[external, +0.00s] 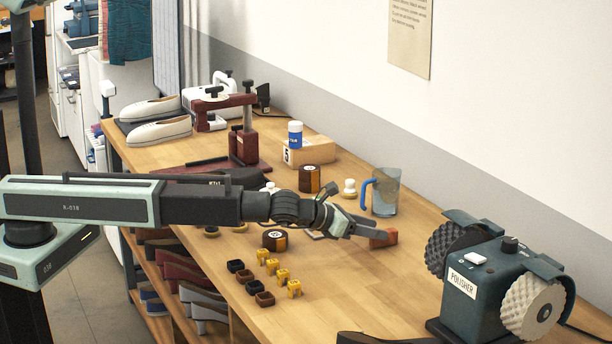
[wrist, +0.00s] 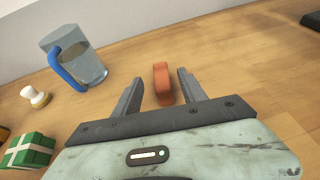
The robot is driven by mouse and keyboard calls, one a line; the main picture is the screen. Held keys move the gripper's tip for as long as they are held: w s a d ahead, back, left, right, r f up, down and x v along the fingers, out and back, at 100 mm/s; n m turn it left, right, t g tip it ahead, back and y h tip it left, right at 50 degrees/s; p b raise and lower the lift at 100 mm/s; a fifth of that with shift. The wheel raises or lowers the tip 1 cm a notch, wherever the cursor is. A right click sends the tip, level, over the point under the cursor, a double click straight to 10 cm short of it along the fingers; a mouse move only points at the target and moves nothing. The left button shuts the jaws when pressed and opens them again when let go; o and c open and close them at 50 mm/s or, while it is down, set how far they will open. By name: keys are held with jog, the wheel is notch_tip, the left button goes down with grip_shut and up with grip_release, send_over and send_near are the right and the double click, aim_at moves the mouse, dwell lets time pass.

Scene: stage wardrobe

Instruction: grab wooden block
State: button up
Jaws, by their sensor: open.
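A small reddish-brown block (external: 384,238) lies on the wooden table at the end of my gripper (external: 372,231). In the wrist view this block (wrist: 162,83) sits between the two open fingers of my gripper (wrist: 160,79), with a gap on each side. The wrist view shows nothing held. A pale wooden block (external: 315,152) marked 5 stands farther back by the wall, with a blue and white jar (external: 295,134) on it, well away from my gripper. In the external view my fingers partly hide the reddish-brown block.
A clear jug (external: 386,190) with a blue handle stands behind my gripper. A polisher (external: 490,285) is at the right. Several small dark and yellow pieces (external: 268,272) lie nearer the front edge. A green and white box (wrist: 30,150) shows at lower left in the wrist view.

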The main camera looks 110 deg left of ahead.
aim_at(390, 230)
jog(key=b+x, duration=0.1)
jog(key=x, duration=0.3)
jog(key=shift+w+f, duration=0.25)
jog(key=shift+s+r, duration=0.1)
grip_shut()
jog(key=shift+r+p, duration=0.4)
jog(key=shift+r, duration=0.15)
notch_tip(390, 230, up, 3)
jog(key=p, duration=0.3)
jog(key=shift+r, duration=0.1)
jog(key=s+d, duration=0.1)
jog(key=s, duration=0.4)
jog(key=s+d, duration=0.2)
jog(key=s, duration=0.3)
jog(key=s+d+p, duration=0.1)
jog(key=s+d, duration=0.1)
jog(key=s, duration=0.3)
jog(key=shift+d+r, duration=0.25)
jog(key=shift+r, duration=0.1)
